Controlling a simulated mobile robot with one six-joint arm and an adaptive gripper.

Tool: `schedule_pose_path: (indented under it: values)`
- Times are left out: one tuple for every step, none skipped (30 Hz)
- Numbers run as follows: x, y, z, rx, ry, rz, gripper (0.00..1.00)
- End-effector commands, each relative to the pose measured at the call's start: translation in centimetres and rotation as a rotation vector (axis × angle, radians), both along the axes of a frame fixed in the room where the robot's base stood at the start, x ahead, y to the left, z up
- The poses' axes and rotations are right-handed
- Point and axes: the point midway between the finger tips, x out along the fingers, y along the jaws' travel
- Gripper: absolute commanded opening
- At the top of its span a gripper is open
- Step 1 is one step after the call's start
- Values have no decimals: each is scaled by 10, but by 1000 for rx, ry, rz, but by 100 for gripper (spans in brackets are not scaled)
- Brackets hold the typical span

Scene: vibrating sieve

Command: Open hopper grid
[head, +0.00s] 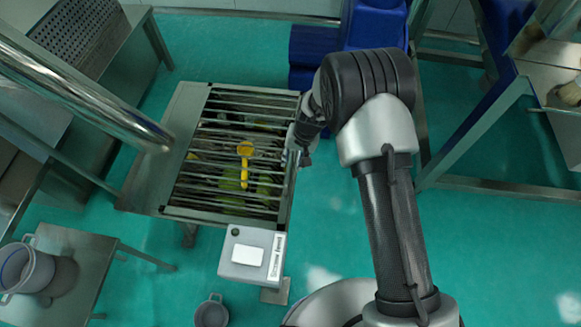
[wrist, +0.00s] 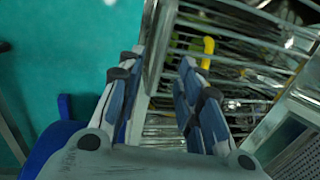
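The hopper grid (head: 208,151) is a metal frame with several parallel bars, lying flat over the hopper in the head view. Its near frame edge also shows in the wrist view (wrist: 153,66). A yellow scoop-like tool (head: 245,165) shows at the bars, with green items below; I cannot tell whether it is above or under them. My gripper (head: 292,152) is at the grid's right edge. In the wrist view my gripper (wrist: 160,57) has its two fingers apart, with the frame edge showing between them. I cannot tell whether either finger touches it.
A grey control box (head: 252,255) stands at the hopper's front right corner. A shiny pipe (head: 90,95) crosses the upper left. A blue unit (head: 375,25) stands behind my arm. A steel table (head: 70,250) with a pot (head: 25,268) is at lower left.

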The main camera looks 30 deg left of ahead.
Motion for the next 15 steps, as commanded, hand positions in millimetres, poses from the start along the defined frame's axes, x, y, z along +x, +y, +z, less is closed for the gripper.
schedule_pose_path:
  values:
    - [-1,2,-14,-2,2,2,33]
    - [-2,3,-19,-2,2,2,33]
    - [-2,4,-25,-1,1,2,33]
    - [-2,5,-30,-1,1,2,33]
    - [-3,6,-34,-1,1,2,33]
    - [-3,7,-38,-1,1,2,33]
    - [-3,8,-41,-1,0,2,33]
    - [-3,8,-44,0,1,2,33]
    - [-3,9,-47,0,0,2,33]
    - [-3,9,-48,0,0,1,33]
    - [-3,10,-50,0,0,1,33]
    - [-3,10,-51,0,0,1,33]
    - [-3,10,-51,0,0,1,33]
    - [-3,10,-52,0,0,1,33]
    - [-3,10,-52,0,0,1,33]
